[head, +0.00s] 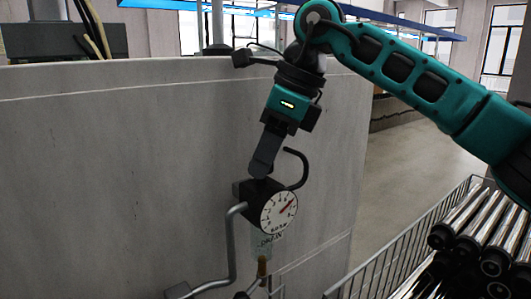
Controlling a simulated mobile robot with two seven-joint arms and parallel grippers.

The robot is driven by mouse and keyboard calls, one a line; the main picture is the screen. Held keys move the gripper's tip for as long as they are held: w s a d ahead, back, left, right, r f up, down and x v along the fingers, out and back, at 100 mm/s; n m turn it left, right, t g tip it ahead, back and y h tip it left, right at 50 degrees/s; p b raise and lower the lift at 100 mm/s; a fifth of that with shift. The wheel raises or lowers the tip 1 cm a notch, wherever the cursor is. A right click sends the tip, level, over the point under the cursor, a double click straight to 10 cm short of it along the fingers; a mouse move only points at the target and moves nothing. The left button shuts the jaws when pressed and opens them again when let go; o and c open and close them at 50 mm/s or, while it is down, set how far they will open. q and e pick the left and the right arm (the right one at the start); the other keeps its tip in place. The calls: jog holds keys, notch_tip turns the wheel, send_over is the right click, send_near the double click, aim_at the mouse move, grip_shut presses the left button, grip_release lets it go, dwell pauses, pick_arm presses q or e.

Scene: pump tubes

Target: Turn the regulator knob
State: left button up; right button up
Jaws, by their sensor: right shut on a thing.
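My right gripper (260,172) reaches down from the upper right and is shut at the top of the regulator block. The knob itself is hidden behind the fingers, so its turn cannot be read. The gauge needle points up and to the right. My left gripper is not in view.
A grey bent pipe (233,250) runs from the regulator's left side downward. A black hooked hose (301,168) curves above the gauge. A metal railing (405,245) and a stack of dark and shiny tubes (470,236) stand at the lower right.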

jog(key=shift+m, duration=0.3)
jog(key=m+t+b, duration=0.1)
jog(key=m, duration=0.2)
jog(key=shift+s+h+b, duration=0.15)
jog(key=shift+h+b, duration=0.2)
jog(key=shift+h, duration=0.05)
jog(key=shift+a+m+t, duration=0.1)
jog(key=shift+m+t, duration=0.3)
jog(key=shift+m, duration=0.4)
jog(key=shift+b, duration=0.3)
jog(key=shift+m, duration=0.3)
jog(key=o, duration=1)
jog(key=shift+o, duration=0.2)
